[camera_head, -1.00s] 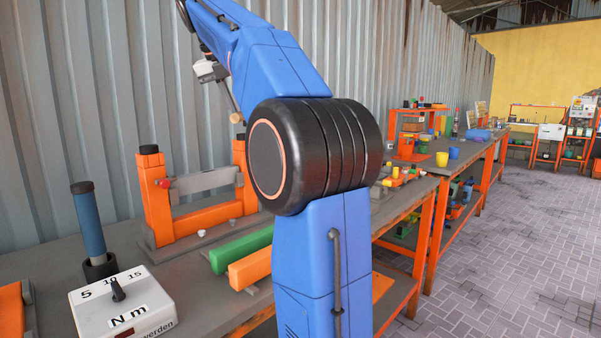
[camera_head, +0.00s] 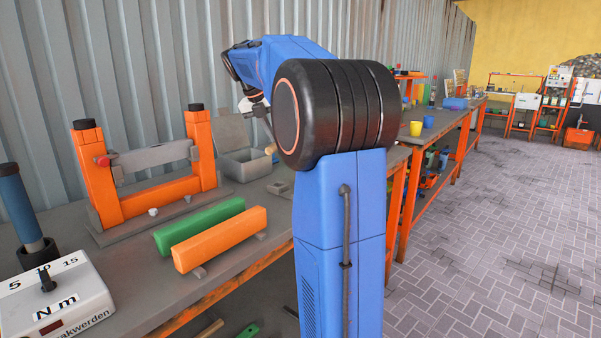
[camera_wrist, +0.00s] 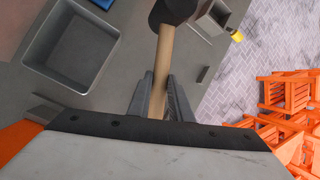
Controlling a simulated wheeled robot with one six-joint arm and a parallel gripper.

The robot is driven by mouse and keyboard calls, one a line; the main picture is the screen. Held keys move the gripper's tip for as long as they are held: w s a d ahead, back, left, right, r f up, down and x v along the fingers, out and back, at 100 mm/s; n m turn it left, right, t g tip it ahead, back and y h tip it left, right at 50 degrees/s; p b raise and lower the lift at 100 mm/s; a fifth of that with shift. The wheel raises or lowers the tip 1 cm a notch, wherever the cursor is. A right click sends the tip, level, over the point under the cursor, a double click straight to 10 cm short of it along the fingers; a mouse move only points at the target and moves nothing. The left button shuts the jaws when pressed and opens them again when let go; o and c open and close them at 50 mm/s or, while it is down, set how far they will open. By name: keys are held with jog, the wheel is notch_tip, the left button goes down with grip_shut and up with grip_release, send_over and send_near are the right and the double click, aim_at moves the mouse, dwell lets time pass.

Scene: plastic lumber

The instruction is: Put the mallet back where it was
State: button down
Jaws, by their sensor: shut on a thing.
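The mallet has a pale wooden handle (camera_wrist: 163,62) and a dark head (camera_wrist: 174,10), seen in the wrist view. My gripper (camera_wrist: 158,86) is shut on the handle, with a finger on each side. The head points away from the fingers, towards the top edge, which cuts it off. In the head view, my gripper (camera_head: 258,107) is partly hidden behind my arm. The pale end of the handle (camera_head: 271,149) hangs below it, above the bench, near an open grey box (camera_head: 245,163). Most of the mallet is hidden there.
On the bench (camera_head: 150,270) are an orange stand (camera_head: 150,180), a green bar (camera_head: 200,226), an orange bar (camera_head: 220,240) and a torque box (camera_head: 55,295). The wrist view shows a grey bin (camera_wrist: 35,60) and a yellow cup (camera_wrist: 237,36). Open floor lies right.

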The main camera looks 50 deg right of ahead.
jog(key=shift+d+f, duration=0.1)
jog(key=shift+f, duration=5)
jog(key=c, duration=1.6)
grip_release()
jog(key=v, duration=1.2)
